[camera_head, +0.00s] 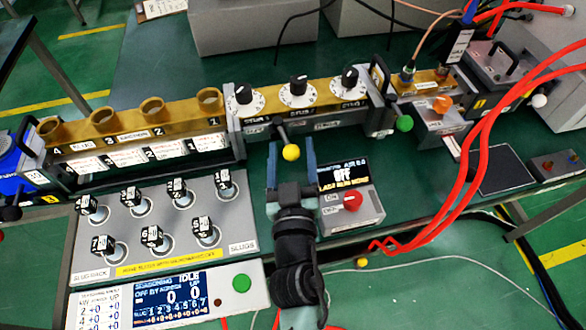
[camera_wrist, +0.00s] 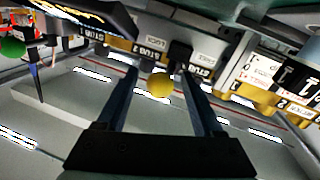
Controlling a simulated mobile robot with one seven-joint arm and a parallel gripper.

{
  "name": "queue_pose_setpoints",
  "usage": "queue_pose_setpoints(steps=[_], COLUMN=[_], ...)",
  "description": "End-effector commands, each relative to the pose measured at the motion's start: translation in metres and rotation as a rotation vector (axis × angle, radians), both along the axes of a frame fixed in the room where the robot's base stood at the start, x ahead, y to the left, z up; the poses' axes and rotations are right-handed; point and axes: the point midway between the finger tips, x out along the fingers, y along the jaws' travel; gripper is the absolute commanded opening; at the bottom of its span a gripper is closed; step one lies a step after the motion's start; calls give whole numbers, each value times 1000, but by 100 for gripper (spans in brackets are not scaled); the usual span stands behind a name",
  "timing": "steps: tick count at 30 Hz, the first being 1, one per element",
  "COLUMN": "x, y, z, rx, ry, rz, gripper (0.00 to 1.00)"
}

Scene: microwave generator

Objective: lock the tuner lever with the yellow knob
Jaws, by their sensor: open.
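The yellow knob (camera_head: 291,152) is a small ball on the end of a dark lever (camera_head: 282,134) that sticks out from the front of the tuner block (camera_head: 300,108), below its dials. My gripper (camera_head: 291,150) is open, with one finger on each side of the knob in the head view. In the wrist view the yellow knob (camera_wrist: 161,85) shows between the two spread fingers (camera_wrist: 160,82), nearer their tips. I see a gap on both sides, so the fingers do not appear to grip it.
A green-knobbed lever (camera_head: 403,123) is to the right of the tuner. A control box with a red button (camera_head: 352,200) stands close right of my gripper. The slug rack (camera_head: 150,225) lies to the left. Red hoses (camera_head: 480,150) cross the right side.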

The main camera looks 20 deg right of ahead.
Motion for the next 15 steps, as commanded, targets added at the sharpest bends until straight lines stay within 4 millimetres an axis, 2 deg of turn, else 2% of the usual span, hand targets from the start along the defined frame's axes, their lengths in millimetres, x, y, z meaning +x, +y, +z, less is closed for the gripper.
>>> queue_pose_setpoints(steps=[5, 15], x=[-21, -80], y=[7, 28], z=[-3, -4], rx=[0, 2], ry=[2, 3], rz=[0, -5], gripper=[68, 68])
